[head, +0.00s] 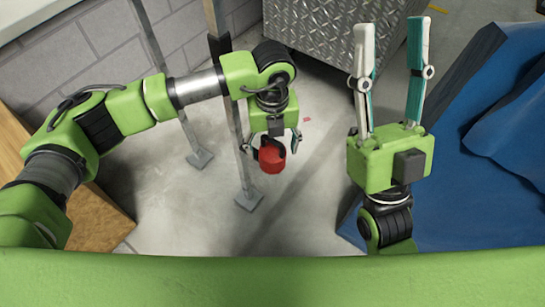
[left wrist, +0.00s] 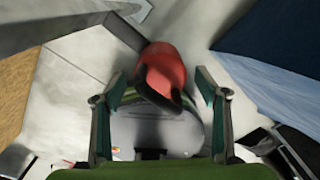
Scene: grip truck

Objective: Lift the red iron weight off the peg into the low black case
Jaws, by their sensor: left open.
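The red iron weight (head: 271,161) is beside a grey metal upright in the head view, just below my left gripper (head: 273,146). In the left wrist view the weight (left wrist: 163,65) lies between and slightly beyond the tips of my left gripper (left wrist: 160,84), with a dark part across its near side. The left fingers are open and stand apart from it on both sides. I cannot make out the peg behind the weight. My right gripper (head: 391,28) is open and empty, fingers pointing up. I cannot identify the low black case for certain.
Grey metal uprights with foot plates (head: 249,201) stand close to my left gripper. A diamond-plate metal box (head: 335,40) is at the back. Blue cloth (head: 470,190) covers the right side. A wooden panel (head: 97,218) is at the left. Bare concrete lies between.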

